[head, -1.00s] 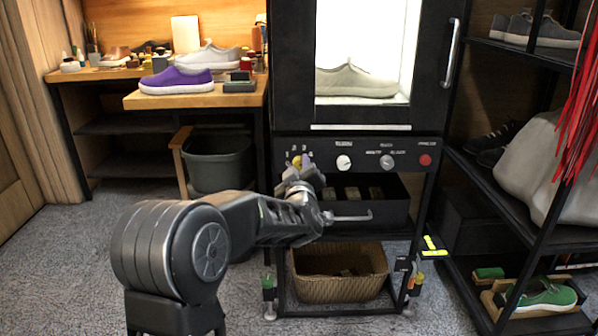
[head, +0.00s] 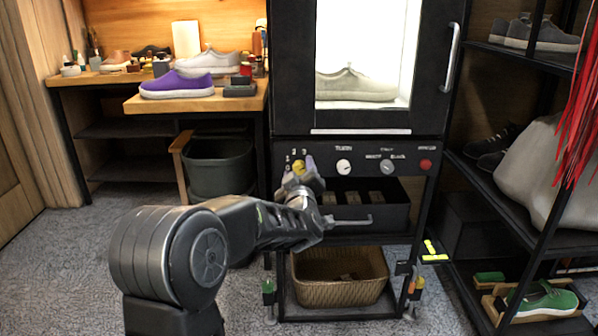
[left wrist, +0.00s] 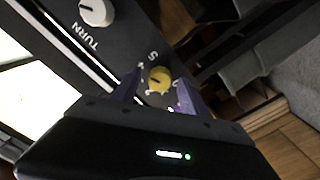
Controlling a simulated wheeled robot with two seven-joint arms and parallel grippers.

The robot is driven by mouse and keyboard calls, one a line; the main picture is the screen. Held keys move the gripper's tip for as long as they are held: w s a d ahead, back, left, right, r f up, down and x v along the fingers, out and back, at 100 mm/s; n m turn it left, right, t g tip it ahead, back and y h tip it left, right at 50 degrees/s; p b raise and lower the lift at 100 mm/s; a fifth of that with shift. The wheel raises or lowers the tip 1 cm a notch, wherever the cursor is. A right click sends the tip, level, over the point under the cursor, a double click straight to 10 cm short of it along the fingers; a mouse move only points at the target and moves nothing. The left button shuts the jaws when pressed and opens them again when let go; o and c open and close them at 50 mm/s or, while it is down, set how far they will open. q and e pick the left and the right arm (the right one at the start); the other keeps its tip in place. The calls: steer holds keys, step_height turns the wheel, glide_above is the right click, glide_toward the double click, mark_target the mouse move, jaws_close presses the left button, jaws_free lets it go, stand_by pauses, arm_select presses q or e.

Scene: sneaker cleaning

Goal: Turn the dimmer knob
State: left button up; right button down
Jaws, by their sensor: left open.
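The yellow knob (head: 299,168) is on the black control panel under the lit cabinet, beside small numbers. I take it for the dimmer knob; no label naming it is readable. My left gripper (head: 298,164) is in front of it, open, pointing at the panel. In the left wrist view the yellow knob (left wrist: 159,78) has a dark pointer mark and sits between the two purple-tinted fingertips of my left gripper (left wrist: 159,82). A gap shows on each side of the knob. How deep the fingers reach around it is not clear. My right gripper is out of view.
A white knob (head: 343,166), a grey knob (head: 387,165) and a red button (head: 425,164) are farther right on the panel. A grey bin (head: 218,165) stands left of the cabinet.

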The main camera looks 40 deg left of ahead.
arm_select(q)
steer(key=p+v, duration=0.2)
steer(key=v, duration=0.5)
steer(key=shift+s+d, duration=0.25)
steer(key=shift+s, duration=0.05)
